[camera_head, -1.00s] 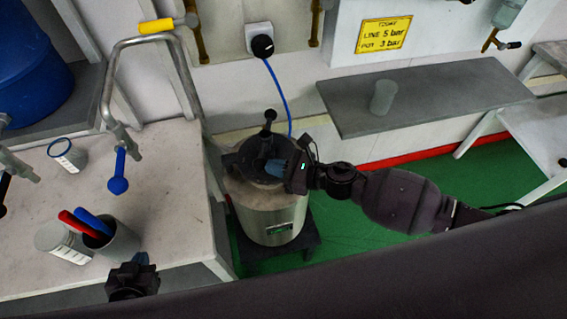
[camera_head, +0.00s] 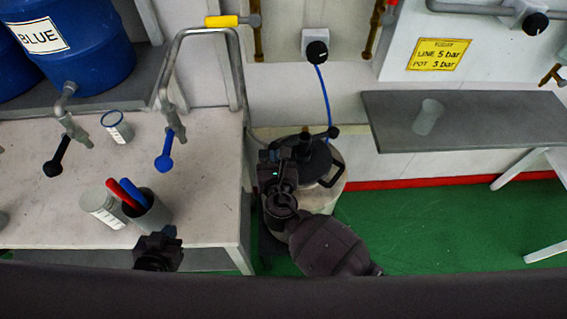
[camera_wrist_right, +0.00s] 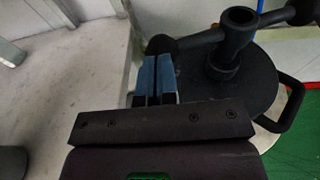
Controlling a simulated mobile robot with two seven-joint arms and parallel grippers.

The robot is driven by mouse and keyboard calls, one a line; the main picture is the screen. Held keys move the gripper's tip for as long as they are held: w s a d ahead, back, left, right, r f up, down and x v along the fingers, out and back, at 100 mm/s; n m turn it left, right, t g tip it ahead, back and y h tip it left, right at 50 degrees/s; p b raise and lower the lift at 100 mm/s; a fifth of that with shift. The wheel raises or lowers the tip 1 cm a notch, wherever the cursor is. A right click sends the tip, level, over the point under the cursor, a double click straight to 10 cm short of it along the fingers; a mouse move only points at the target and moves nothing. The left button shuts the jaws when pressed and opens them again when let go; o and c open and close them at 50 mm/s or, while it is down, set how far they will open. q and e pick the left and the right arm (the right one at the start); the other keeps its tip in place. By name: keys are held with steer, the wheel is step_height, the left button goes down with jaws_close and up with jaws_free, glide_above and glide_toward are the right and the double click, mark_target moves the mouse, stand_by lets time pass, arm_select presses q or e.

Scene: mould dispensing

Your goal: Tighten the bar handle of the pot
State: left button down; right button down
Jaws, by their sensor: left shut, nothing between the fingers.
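The metal pot (camera_head: 327,196) with a black lid (camera_head: 322,165) stands beside the bench, partly hidden behind my right arm. Its black bar handle (camera_head: 333,132) sits on top; in the right wrist view, the bar handle (camera_wrist_right: 236,40) runs from a rounded end at left through a central hub to the upper right. My right gripper (camera_head: 275,158) is over the pot's left side. In the wrist view, its blue fingers (camera_wrist_right: 155,75) are together, with their tips close to the bar's left end; contact cannot be told. My left gripper (camera_head: 158,240) is shut and empty at the bench's front edge.
The bench (camera_head: 60,215) holds a cup with red and blue handles (camera_head: 148,213), a clear beaker (camera_head: 103,208) and a blue-rimmed beaker (camera_head: 117,126). A blue hose (camera_head: 325,95) runs from the gauge (camera_head: 317,51) to the pot. A grey shelf (camera_head: 480,120) is at right.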

arm_select(q)
steer(key=shift+w, duration=0.25)
steer(key=shift+w+d, duration=0.1)
arm_select(e)
steer(key=shift+w+a+m+h, duration=0.35)
steer(key=shift+w+m+h, duration=0.1)
steer(key=shift+w+h, duration=0.15)
steer(key=shift+w+a+m+h, duration=0.35)
steer(key=shift+w+m+h, duration=0.1)
steer(key=shift+w+h, duration=0.15)
arm_select(q)
steer(key=shift+r, duration=0.1)
arm_select(e)
steer(key=shift+w+r, duration=0.1)
